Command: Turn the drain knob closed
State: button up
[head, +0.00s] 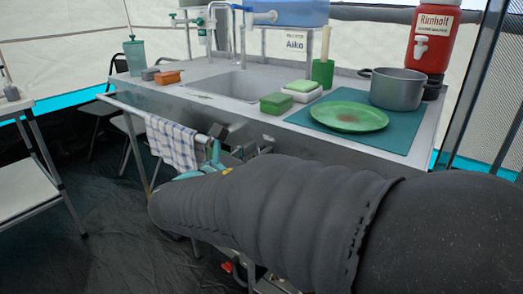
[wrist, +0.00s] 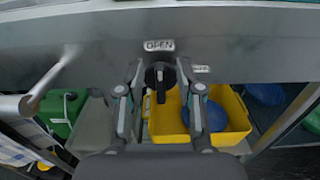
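The drain knob (wrist: 160,78) is a dark knob on the front face of the metal sink counter, below a label (wrist: 158,45) reading OPEN. Its grip looks upright in the wrist view. A smaller label (wrist: 201,69) to its right is too small to read. My gripper (wrist: 159,69) is open, with one finger on each side of the knob and visible gaps between fingers and knob. In the head view my dark-sleeved arm hides the knob, and only part of my gripper (head: 214,155) shows by the counter front.
A towel rail (wrist: 42,87) juts out left of the knob; a checked towel (head: 171,143) hangs on it. Below are a yellow bin (wrist: 236,118) with a blue item and a green container (wrist: 62,112). The sink basin (head: 230,86) is above.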

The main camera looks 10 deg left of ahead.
grip_shut()
jog(key=shift+f+m+b, duration=0.1)
jog(key=shift+m+b, duration=0.3)
jog(key=m+b, duration=0.2)
jog(key=m, duration=0.3)
jog(key=d+f+m+b, duration=0.1)
jog(key=m+b, duration=0.2)
jog(key=m, duration=0.3)
jog(key=m+b, duration=0.3)
jog(key=m, duration=0.3)
jog(key=shift+s+d+f, duration=0.4)
grip_release()
